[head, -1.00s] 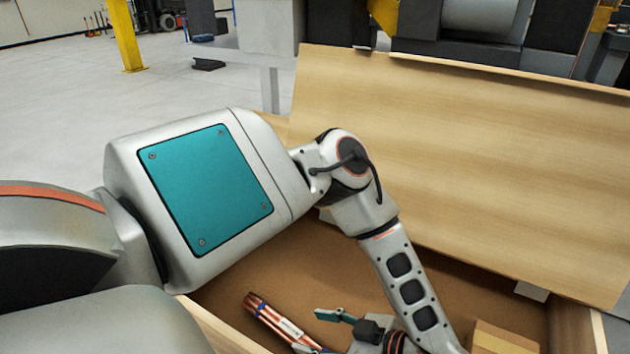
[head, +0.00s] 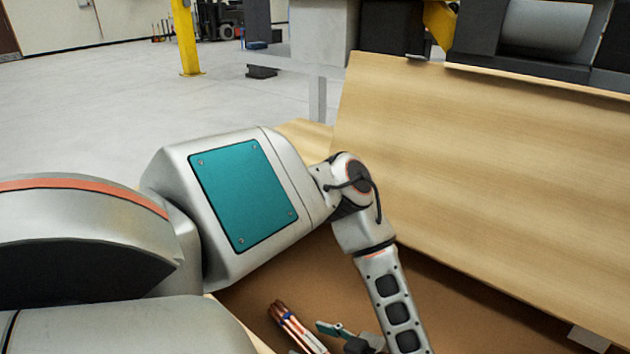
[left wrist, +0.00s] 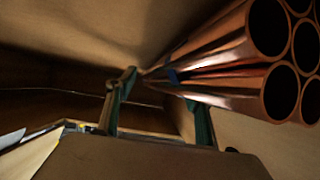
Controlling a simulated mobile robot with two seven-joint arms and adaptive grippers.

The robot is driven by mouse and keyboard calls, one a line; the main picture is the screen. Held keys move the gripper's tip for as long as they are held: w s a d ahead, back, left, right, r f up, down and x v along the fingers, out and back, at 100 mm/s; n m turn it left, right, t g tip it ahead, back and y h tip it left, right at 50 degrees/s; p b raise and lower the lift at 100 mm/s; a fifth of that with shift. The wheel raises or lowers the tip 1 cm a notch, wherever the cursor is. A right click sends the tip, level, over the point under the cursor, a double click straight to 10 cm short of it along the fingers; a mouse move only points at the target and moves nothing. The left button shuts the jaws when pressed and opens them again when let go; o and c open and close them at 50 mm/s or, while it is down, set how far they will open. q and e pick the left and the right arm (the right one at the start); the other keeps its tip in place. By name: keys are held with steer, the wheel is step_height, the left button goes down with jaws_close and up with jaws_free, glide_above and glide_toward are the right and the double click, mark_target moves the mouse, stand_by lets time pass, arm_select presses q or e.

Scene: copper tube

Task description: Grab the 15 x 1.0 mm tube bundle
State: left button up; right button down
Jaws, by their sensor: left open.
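The copper tube bundle (head: 290,320) lies in the wooden crate at the bottom of the head view, with a blue band and a pale label. In the left wrist view the bundle (left wrist: 225,60) is large at the upper right, its open round ends facing the camera. My left gripper (head: 325,334) is open beside the bundle, one teal finger just to its right; the frame edge cuts off the rest. In the left wrist view both teal fingers of the gripper (left wrist: 164,92) show. The bundle overlaps the right finger; I cannot tell whether they touch. My right gripper is not in view.
The crate's brown floor (head: 460,322) is bare right of my left arm. A tall wooden panel (head: 480,160) rises behind it. A pale block (head: 588,338) is at the lower right. A yellow post (head: 186,38) stands far back on open floor.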

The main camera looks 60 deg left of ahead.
arm_select(q)
jaws_close()
steer(key=shift+r, duration=0.1)
